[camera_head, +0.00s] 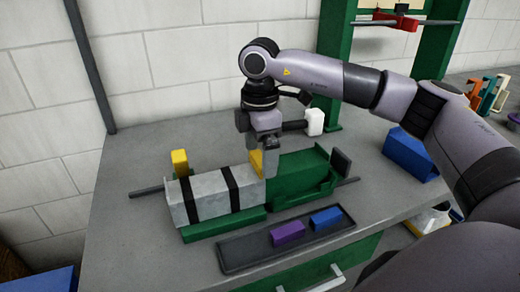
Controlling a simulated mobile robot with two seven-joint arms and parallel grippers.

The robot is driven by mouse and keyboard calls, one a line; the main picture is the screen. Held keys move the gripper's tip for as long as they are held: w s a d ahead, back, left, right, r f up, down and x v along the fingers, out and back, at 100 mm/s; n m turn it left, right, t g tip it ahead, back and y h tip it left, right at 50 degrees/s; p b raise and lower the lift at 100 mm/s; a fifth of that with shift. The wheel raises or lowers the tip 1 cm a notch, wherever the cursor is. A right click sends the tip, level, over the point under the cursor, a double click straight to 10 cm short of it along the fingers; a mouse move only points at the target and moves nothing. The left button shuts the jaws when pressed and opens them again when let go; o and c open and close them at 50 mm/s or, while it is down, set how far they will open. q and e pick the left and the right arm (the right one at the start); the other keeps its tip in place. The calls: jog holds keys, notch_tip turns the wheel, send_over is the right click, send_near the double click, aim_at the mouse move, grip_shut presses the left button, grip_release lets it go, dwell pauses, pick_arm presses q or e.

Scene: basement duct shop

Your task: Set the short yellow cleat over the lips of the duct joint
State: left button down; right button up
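A grey sheet-metal duct (210,196) with two black bands lies along a green cradle (225,223) on the bench. A small yellow piece (256,163), apparently the short cleat, stands at the duct's right end, beside a green block-shaped section (300,172). My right gripper (267,163) points down at this end with its fingers at the yellow piece, which they partly hide. It appears shut on the piece. I cannot tell whether the piece touches the duct lips. Another yellow block (180,163) stands upright behind the duct's left end. My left gripper is not in view.
A dark tray (245,250) in front holds a purple block (288,233) and a blue block (326,218). A white-headed mallet (315,121) is behind my gripper. A blue bin (408,152) and green frame (343,60) stand right and behind. The bench's left side is clear.

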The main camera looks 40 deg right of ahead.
aim_at(260, 159)
jog(key=shift+r, duration=0.25)
notch_tip(260, 159, up, 13)
dwell(0.4)
jog(key=shift+f, duration=0.2)
dwell(0.4)
